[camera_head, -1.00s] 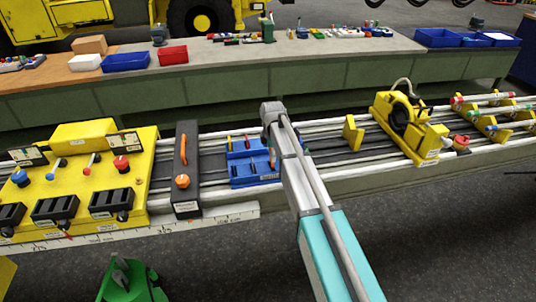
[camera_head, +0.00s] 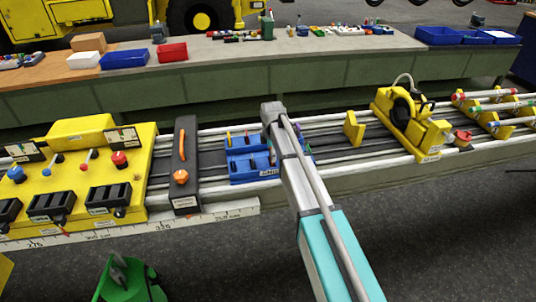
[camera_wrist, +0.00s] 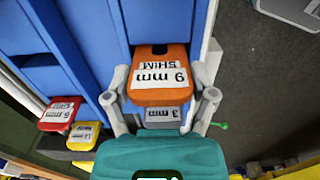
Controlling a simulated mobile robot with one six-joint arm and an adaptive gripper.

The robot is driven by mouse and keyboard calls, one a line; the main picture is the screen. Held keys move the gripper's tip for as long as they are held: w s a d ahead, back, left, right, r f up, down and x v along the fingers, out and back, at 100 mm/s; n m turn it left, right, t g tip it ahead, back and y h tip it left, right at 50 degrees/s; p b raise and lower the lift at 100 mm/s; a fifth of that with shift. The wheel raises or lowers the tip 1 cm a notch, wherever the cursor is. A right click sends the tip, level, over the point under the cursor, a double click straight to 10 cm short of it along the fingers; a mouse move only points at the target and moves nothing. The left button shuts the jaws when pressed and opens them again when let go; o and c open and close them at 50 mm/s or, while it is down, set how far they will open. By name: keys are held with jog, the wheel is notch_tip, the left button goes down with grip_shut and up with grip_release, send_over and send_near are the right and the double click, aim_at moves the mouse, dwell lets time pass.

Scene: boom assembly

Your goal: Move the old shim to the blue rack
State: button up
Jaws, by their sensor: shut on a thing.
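The blue rack (camera_head: 240,172) lies on the rails in the head view, partly behind my arm. Its blue walls (camera_wrist: 87,35) fill the upper left of the wrist view. In the wrist view my gripper (camera_wrist: 162,80) has its two fingers on either side of an orange shim (camera_wrist: 160,92) labelled 9 mm and is shut on it. The orange shim's far end is at a blue slot of the rack; how deep it sits I cannot tell. A grey shim (camera_wrist: 161,114) labelled 3 mm shows below it. My fingertips are hidden in the head view.
A black bar with an orange knob (camera_head: 185,150) stands left of the rack. A yellow bracket (camera_head: 354,128) stands to the right.

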jog(key=shift+f, duration=0.15)
jog(key=o, duration=0.9)
jog(key=shift+w, duration=0.1)
